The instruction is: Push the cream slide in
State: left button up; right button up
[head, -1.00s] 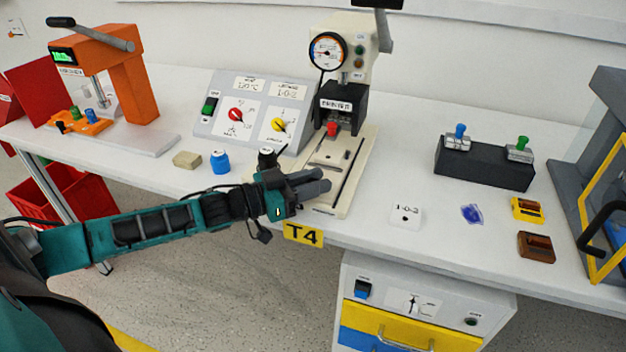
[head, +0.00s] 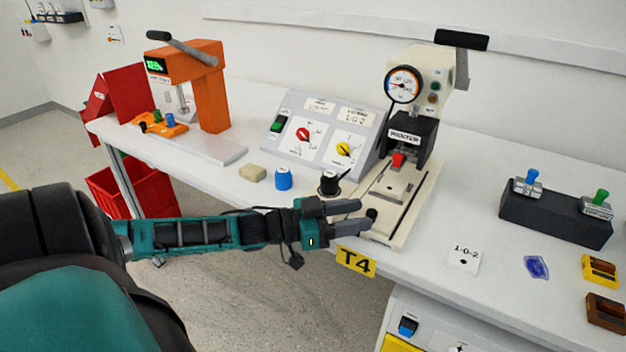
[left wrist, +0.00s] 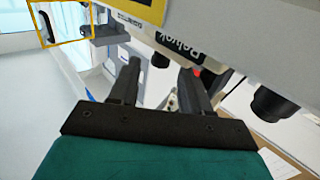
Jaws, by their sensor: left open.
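The cream press (head: 413,75) stands at the back right of centre, with a gauge and a black block marked PRINTER-like lettering that I cannot read surely. Its long cream base holds the cream slide (head: 399,190), which lies in a track below the head. A black knob (head: 372,214) shows at the slide's near end. My left gripper (head: 360,213) is open, comes in from the left and has its fingertips close beside the knob; I cannot tell whether they touch. The left wrist view shows its two fingers spread (left wrist: 160,88). My right gripper is not in view.
The table right of the base is clear up to a white card (head: 463,257).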

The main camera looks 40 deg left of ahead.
aim_at(372, 212)
pick_arm(q)
jog(key=p+v, duration=0.2)
jog(key=v, duration=0.6)
jog(key=shift+s+a, duration=0.25)
jog(key=shift+s, duration=0.05)
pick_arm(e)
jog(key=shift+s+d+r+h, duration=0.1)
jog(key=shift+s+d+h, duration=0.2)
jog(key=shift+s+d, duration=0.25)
pick_arm(q)
jog(key=shift+o, duration=0.2)
jog(key=shift+d+r, duration=0.1)
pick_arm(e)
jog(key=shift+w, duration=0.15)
